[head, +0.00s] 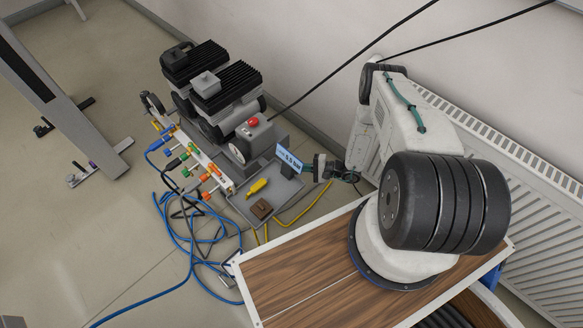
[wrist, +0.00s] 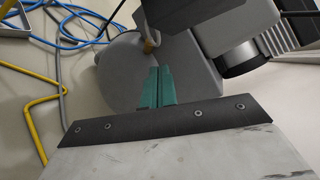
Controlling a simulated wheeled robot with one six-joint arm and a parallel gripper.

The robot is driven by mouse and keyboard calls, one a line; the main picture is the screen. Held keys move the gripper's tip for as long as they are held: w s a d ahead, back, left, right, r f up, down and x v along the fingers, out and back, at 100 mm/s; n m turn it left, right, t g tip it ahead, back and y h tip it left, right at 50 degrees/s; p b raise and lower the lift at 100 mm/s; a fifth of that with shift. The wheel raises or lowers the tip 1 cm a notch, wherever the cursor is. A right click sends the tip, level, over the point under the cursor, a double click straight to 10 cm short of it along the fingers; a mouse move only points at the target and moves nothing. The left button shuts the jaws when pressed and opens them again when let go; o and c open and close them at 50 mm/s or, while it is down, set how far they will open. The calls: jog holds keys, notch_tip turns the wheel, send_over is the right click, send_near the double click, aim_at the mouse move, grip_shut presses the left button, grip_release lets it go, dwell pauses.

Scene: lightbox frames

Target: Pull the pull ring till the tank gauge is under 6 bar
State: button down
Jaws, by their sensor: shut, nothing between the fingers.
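The tank gauge is a small tilted display (head: 289,158) with blue digits on the right end of the compressor. It seems to read about 6.0 bar, but the digits are too small to be certain. My gripper (head: 316,168) is just right of the display in the head view. In the wrist view its green fingers (wrist: 157,78) are shut and empty, in front of a grey rounded tank end (wrist: 120,70). A small brass-coloured part (wrist: 149,46), perhaps the pull ring, sits just beyond the fingertips, apart from them. I cannot make out its ring shape.
The compressor (head: 225,85) stands by the wall with a red button (head: 253,122) and coloured hose fittings. A grey tray holds a yellow tool (head: 257,187) and a brown block (head: 261,209). Blue hoses (head: 180,240) lie on the floor. A radiator (head: 535,200) is at right.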

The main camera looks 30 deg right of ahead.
jog(key=shift+v, duration=1)
jog(key=w+r+n+g+y, duration=0.1)
jog(key=w+r+n+g, duration=0.25)
jog(key=r, duration=0.85)
jog(key=w+r+n+g+y, duration=0.1)
jog(key=w+r+n+g, duration=0.3)
jog(key=r, duration=0.7)
jog(key=s+a+r+n+g+h, duration=0.1)
jog(key=a+r+g+h, duration=0.15)
jog(key=r, duration=0.95)
jog(key=s+a+r+n+g+h, duration=0.1)
jog(key=s+a+r, duration=0.15)
jog(key=r, duration=0.95)
jog(key=s+a+r+n+g+h, duration=0.1)
jog(key=s+a+r+h, duration=0.15)
jog(key=s+r, duration=0.45)
jog(key=s+a+r+n+h, duration=0.25)
jog(key=s+r, duration=0.25)
jog(key=r, duration=0.4)
jog(key=s+d+r+t+h, duration=0.1)
jog(key=s+r+t+h, duration=0.1)
jog(key=s, duration=0.7)
jog(key=s+d+r+t+h, duration=0.1)
jog(key=s+r+h, duration=0.3)
jog(key=s, duration=0.6)
jog(key=shift+d+m+t+h, duration=0.3)
jog(key=shift+d+t+h, duration=0.1)
jog(key=shift+d, duration=0.3)
